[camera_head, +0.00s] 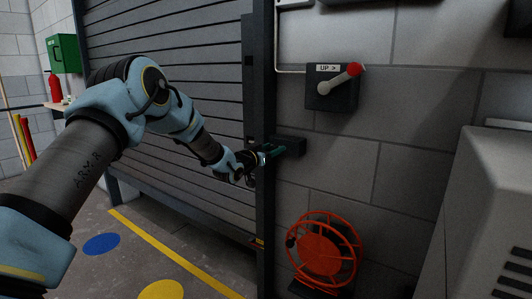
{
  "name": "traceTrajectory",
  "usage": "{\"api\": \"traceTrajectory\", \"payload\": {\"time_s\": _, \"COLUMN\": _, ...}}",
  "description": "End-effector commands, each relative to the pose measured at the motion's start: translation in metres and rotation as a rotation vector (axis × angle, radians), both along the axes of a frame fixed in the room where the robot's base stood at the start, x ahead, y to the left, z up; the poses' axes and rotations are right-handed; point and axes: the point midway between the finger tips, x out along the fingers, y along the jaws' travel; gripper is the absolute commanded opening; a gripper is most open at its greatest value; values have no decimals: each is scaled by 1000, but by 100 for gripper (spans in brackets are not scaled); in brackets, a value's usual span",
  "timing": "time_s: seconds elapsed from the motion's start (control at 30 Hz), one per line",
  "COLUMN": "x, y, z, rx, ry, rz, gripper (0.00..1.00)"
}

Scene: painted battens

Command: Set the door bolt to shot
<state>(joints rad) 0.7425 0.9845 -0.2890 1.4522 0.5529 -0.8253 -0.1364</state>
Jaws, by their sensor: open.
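The door bolt is a small dark housing (290,146) beside the dark door post, on the block wall right of the slatted door. A short teal piece (272,153) shows between the housing and my gripper. My gripper (262,158) is at the post, right at the left side of the housing. Its jaws are open, but the fingers are small and dark here. I cannot tell whether they touch the bolt or stand around its handle. The bolt's position is hidden by my gripper and the shadow.
A lever box (322,95) marked UP with a red-knobbed lever (355,69) is above the bolt. An orange hose or cable reel (322,250) stands below it. A pale cabinet (490,200) fills the right. The slatted door (190,60) lies behind my arm.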

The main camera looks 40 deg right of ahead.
Motion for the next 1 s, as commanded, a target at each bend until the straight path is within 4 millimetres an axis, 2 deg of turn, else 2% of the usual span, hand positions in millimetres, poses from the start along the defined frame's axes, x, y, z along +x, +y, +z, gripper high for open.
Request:
{"api": "traceTrajectory", "payload": {"time_s": 0.17, "x": -6, "y": 25, "z": -1, "rx": 3, "ry": 0, "rz": 2, "gripper": 63}}
{"api": "traceTrajectory", "payload": {"time_s": 0.4, "x": -17, "y": 71, "z": -1, "rx": 2, "ry": 1, "rz": 3, "gripper": 63}}
{"api": "traceTrajectory", "payload": {"time_s": 0.53, "x": -22, "y": 89, "z": -1, "rx": 2, "ry": 0, "rz": 3, "gripper": 63}}
{"api": "traceTrajectory", "payload": {"time_s": 0.7, "x": -25, "y": 99, "z": 0, "rx": 1, "ry": 0, "rz": 2, "gripper": 63}}
{"api": "traceTrajectory", "payload": {"time_s": 1.0, "x": -25, "y": 100, "z": 0, "rx": 1, "ry": 0, "rz": 2, "gripper": 63}}
